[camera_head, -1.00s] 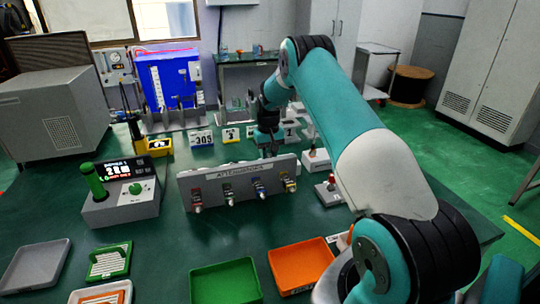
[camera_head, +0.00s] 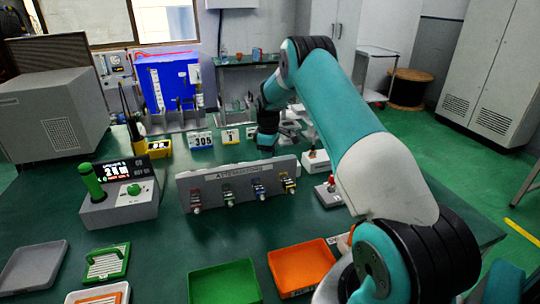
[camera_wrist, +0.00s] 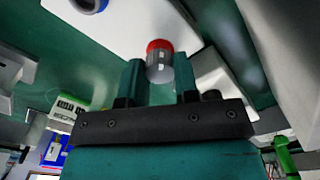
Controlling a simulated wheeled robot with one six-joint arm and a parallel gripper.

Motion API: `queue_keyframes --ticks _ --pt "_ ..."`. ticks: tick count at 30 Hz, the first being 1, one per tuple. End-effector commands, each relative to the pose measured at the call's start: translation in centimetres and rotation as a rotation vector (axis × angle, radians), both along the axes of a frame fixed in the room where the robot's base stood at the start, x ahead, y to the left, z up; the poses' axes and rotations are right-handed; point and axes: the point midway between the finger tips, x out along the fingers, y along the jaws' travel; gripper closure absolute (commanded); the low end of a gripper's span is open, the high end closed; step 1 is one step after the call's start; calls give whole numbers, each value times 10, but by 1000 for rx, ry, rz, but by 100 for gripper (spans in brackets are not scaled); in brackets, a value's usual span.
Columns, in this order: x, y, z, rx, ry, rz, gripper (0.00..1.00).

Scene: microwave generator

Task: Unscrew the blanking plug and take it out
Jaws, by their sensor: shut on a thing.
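In the wrist view the two teal fingers of my gripper (camera_wrist: 159,75) are on either side of a small grey cylinder with a red end (camera_wrist: 161,66), which looks like the blanking plug, and are shut on it. Its red end points away from the gripper. A white slab (camera_wrist: 130,22) lies beyond it; I cannot tell whether the plug touches it. In the head view my wrist (camera_head: 268,118) hangs behind the attenuator panel (camera_head: 225,180), and the fingertips and plug cannot be made out there.
A blue ring (camera_wrist: 90,4) shows on the white slab. The panel carries several coloured fittings. A grey control box with a green handle (camera_head: 92,182) stands left. A green tray (camera_head: 225,282) and an orange tray (camera_head: 302,265) are in front. Number signs (camera_head: 202,140) stand behind.

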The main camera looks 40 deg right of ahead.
Motion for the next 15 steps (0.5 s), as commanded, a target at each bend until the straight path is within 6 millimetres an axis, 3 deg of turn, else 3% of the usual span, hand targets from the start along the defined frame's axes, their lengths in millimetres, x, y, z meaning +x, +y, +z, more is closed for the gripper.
queue_keyframes --ticks 15 --pt "-4 1 -4 8 16 221 95"
